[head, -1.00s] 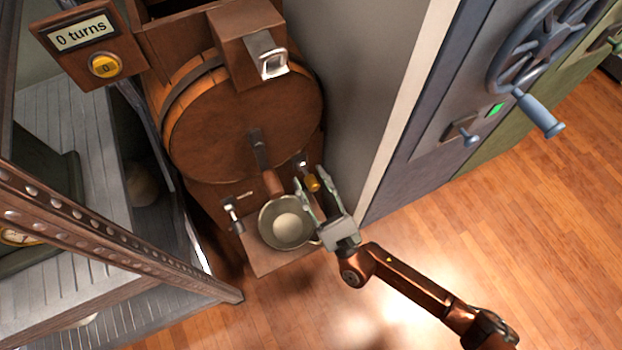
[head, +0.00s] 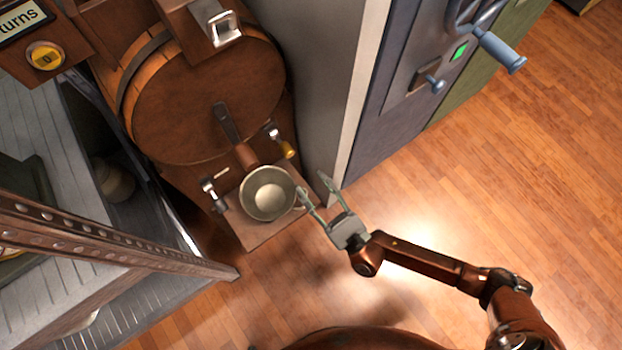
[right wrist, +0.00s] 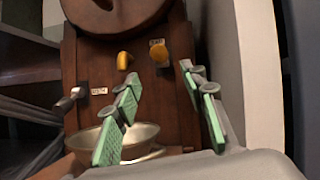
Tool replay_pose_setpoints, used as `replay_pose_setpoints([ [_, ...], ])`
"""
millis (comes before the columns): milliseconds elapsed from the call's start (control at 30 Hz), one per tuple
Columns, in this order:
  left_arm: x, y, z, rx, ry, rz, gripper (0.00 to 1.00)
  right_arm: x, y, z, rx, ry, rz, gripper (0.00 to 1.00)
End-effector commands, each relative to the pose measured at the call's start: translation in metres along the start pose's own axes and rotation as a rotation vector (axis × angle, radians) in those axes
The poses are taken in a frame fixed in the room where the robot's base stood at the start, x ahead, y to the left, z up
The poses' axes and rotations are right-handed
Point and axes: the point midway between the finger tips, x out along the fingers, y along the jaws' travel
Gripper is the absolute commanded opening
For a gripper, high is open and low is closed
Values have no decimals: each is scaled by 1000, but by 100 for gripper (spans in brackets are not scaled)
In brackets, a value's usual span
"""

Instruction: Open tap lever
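A small metal lever with a yellow handle (head: 288,149) sits on the right of the wooden stand's front, below the barrel (head: 205,95). In the right wrist view a yellow knob (right wrist: 158,50) shows beside a small label. A second metal lever (head: 212,192) is on the left; it also shows in the right wrist view (right wrist: 70,100). A metal bowl (head: 268,192) stands on the ledge between and below them. My right gripper (head: 314,190) is open and empty, right of the bowl and apart from the yellow handle. My left gripper is out of view.
A grey wall (head: 335,90) stands close on the right, then a blue cabinet (head: 385,110). A riveted metal frame (head: 110,235) is on the left. The wooden floor is clear.

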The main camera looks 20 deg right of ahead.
Motion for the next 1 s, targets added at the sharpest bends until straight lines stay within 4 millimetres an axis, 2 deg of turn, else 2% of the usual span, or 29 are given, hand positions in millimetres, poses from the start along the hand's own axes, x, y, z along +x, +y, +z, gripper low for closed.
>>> replay_pose_setpoints([
  [167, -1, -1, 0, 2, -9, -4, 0, 4, -3, 6, 35, 7, -17, 30],
  [267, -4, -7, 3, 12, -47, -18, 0, 17, -14, 25, 186, 35, -86, 24],
  [367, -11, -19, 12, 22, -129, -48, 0, 35, -34, 51, 479, 81, -215, 17],
  [433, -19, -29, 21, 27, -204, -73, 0, 45, -48, 68, 747, 111, -326, 12],
  [600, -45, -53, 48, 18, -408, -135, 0, 55, -62, 95, 1436, 143, -599, 0],
  [800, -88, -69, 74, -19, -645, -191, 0, 58, -42, 125, 2232, 98, -896, 0],
  [900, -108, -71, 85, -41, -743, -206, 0, 60, -25, 139, 2546, 59, -1013, 0],
  [1000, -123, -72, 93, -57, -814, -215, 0, 60, -12, 148, 2764, 23, -1098, 0],
])
